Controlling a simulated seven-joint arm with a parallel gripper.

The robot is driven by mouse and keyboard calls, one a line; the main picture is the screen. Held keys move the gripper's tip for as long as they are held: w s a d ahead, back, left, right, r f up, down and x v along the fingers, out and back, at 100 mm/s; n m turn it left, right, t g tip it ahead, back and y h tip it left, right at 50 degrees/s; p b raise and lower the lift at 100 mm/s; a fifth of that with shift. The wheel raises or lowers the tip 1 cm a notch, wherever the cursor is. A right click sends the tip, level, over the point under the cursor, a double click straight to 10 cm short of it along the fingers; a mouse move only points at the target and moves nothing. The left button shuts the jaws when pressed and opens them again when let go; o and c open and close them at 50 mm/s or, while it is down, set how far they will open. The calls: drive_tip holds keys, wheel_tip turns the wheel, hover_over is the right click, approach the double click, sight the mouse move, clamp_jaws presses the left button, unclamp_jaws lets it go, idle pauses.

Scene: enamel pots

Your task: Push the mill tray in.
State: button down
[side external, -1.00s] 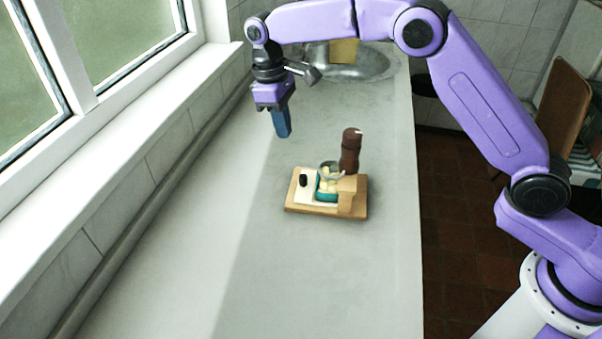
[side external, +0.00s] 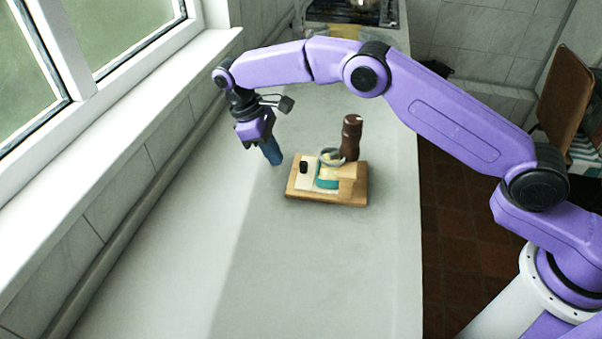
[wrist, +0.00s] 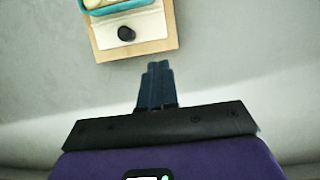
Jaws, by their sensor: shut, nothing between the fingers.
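The mill is a brown turned body (side external: 350,138) on a wooden base (side external: 327,198), standing on the counter. My gripper (side external: 275,159) is shut and empty, pointing down just left of the base. Its blue fingers (wrist: 157,72) stay apart from the base in the wrist view.
The grey-white counter (side external: 330,270) is clear in front of the mill. A window sill and tiled wall (side external: 100,185) run along the left. A dark rack-like thing (side external: 350,12) is at the far end. The counter's right edge drops to a red floor.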

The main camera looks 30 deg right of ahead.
sight(323, 178)
drive_tip(key=x, duration=0.6)
drive_tip(key=shift+s+d+f, duration=0.1)
drive_tip(key=shift+s+d, duration=1.25)
drive_tip(key=shift+d, duration=0.15)
drive_tip(key=shift+s+d, duration=1.6)
drive_tip(key=shift+d, duration=0.2)
